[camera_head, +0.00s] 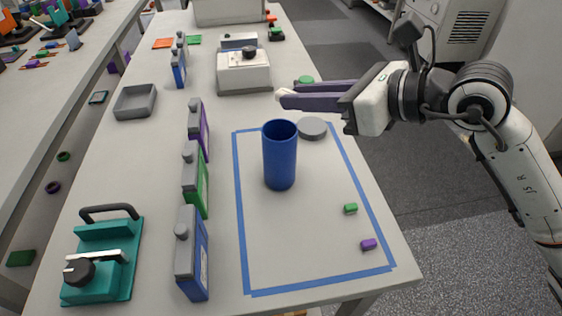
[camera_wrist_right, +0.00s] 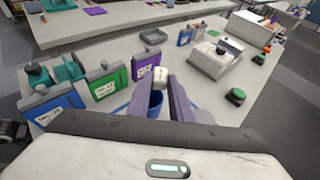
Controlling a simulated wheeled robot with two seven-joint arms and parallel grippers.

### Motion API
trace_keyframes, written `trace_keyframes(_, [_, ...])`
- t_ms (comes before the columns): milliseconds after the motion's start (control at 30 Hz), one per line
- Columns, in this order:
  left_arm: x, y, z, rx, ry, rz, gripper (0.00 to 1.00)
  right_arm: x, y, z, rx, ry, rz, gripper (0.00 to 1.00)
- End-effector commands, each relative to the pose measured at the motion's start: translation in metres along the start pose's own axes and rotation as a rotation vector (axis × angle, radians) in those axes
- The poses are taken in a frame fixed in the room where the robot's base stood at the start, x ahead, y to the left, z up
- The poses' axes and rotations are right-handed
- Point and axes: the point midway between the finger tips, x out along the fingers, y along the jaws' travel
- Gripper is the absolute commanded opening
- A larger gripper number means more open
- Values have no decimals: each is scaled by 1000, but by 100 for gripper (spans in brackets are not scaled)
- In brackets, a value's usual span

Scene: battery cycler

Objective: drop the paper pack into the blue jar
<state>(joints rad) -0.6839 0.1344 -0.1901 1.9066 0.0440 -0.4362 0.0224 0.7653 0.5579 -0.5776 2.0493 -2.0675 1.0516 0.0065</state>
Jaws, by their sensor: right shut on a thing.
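The blue jar (camera_head: 280,158) stands upright and open on the table, inside a blue tape outline. My right gripper (camera_head: 284,96) reaches in from the right above the table, a little behind and above the jar's mouth in the head view. It is shut on a small white paper pack (camera_wrist_right: 160,76), held at the fingertips. In the right wrist view, part of the jar (camera_wrist_right: 155,106) shows between the fingers, below the pack. The pack is mostly hidden by the fingers in the head view. My left gripper is not in view.
A round grey lid (camera_head: 312,129) lies beside the jar. Small green (camera_head: 350,208) and purple (camera_head: 368,244) blocks lie at the front right. A row of blue, green (camera_head: 195,180) and purple bottles stands left of the outline. A white device (camera_head: 244,72) stands behind.

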Motion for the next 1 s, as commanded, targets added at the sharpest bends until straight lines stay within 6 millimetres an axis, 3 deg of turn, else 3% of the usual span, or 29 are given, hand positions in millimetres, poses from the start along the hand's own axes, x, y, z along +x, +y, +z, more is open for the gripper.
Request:
trace_keyframes(200, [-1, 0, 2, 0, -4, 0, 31, 0, 0, 0, -1, -1, 0, 0])
trace_keyframes(233, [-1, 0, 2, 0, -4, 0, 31, 0, 0, 0, -1, -1, 0, 21])
trace_keyframes(367, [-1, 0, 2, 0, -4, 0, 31, 0, 0, 0, -1, -1, 0, 41])
trace_keyframes(733, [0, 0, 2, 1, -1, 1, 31, -6, -1, -1, -1, -1, -1, 41])
trace_keyframes(1000, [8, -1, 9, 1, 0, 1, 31, -54, -1, -3, -4, 0, -5, 41])
